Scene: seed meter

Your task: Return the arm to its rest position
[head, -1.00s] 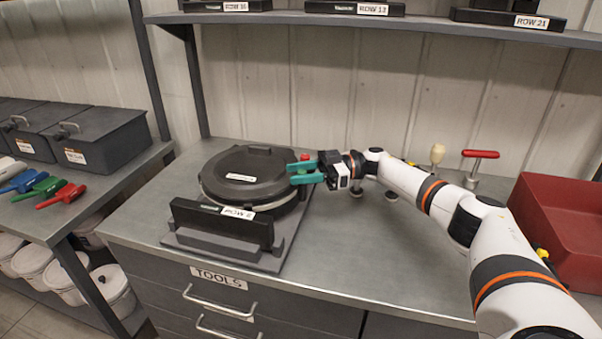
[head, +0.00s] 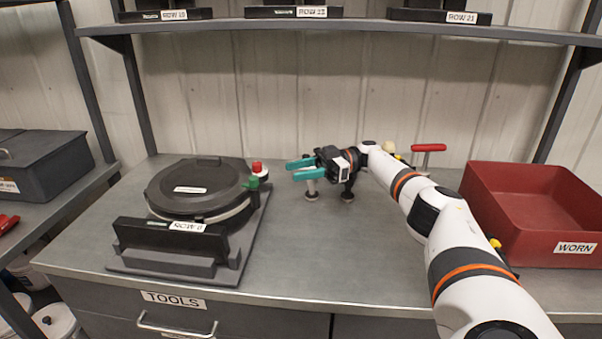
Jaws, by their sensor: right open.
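My right arm comes in from the lower right and reaches over the bench. Its gripper (head: 304,169) has teal fingers, is open and holds nothing. It is above the back middle of the bench, to the right of the round black seed meter (head: 200,188) and apart from it. The meter's lid is down, and a green and red part (head: 257,174) shows at its right edge. A block labelled as a row (head: 172,236) stands in front of the meter. My left gripper is not in view.
Small metal posts (head: 311,192) stand below the right gripper. A red-handled tool (head: 428,149) stands behind my arm. A red bin marked WORN (head: 529,199) is at the right. A shelf (head: 350,27) runs above. The bench top (head: 300,255) is clear in front.

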